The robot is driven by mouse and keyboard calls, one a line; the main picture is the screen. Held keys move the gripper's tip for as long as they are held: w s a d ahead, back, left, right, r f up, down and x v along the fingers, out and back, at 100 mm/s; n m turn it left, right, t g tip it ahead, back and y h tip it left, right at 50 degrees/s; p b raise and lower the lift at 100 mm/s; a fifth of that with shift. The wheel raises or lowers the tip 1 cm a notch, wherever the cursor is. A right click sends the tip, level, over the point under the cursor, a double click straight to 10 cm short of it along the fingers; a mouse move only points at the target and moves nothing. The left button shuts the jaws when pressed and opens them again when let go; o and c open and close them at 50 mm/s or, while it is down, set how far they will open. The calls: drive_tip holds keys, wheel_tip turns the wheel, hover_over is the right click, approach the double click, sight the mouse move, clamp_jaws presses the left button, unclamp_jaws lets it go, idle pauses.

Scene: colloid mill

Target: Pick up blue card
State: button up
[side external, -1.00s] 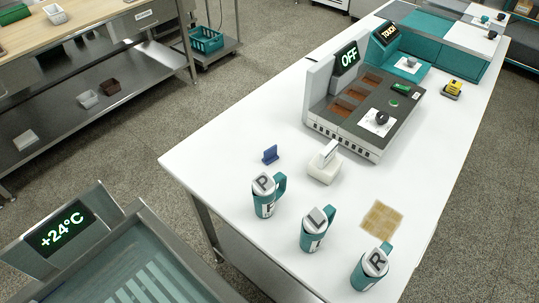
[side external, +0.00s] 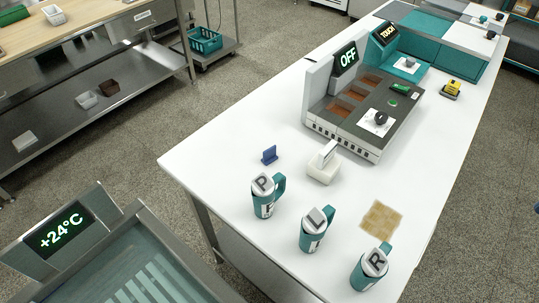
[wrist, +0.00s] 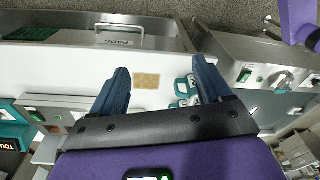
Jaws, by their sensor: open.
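The blue card (side external: 270,155) stands upright on a small blue base on the white table, in the side external view. It is behind the mug marked P and left of a white block holding a pale upright plate (side external: 325,163). I cannot make out the blue card in the wrist view.
Teal mugs (side external: 264,196) with lettered lids stand along the table's near end. A grey machine reading OFF (side external: 350,115) stands behind. The table (side external: 225,150) is bare around the card.

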drive_tip(key=w+a+f+m+t+y, duration=0.1)
drive_tip(key=w+a+f+y, duration=0.1)
drive_tip(key=w+a, duration=0.75)
drive_tip(key=w+a+f+m+t+y, duration=0.15)
drive_tip(key=w+a, duration=0.45)
drive_tip(key=a, duration=0.7)
drive_tip(key=m+t, duration=0.3)
drive_tip(key=t, duration=0.2)
hover_over(270, 152)
drive_tip(key=s+d, duration=0.2)
drive_tip(key=s, duration=0.1)
drive_tip(key=shift+y, duration=0.25)
wheel_tip(270, 152, down, 14)
drive_tip(key=shift+f, duration=0.15)
drive_tip(key=shift+w+a+f, duration=0.15)
drive_tip(key=shift+w+f, duration=0.1)
drive_tip(key=shift+f, duration=0.35)
drive_tip(key=shift+w+a+f, duration=0.1)
drive_tip(key=shift+w+f, duration=0.15)
drive_tip(key=shift+f, duration=0.3)
drive_tip(key=shift+w+a+f, duration=0.15)
drive_tip(key=shift+w+f, duration=0.1)
drive_tip(key=shift+f, duration=0.35)
drive_tip(key=shift+x, duration=0.75)
drive_tip(key=c, duration=1.1)
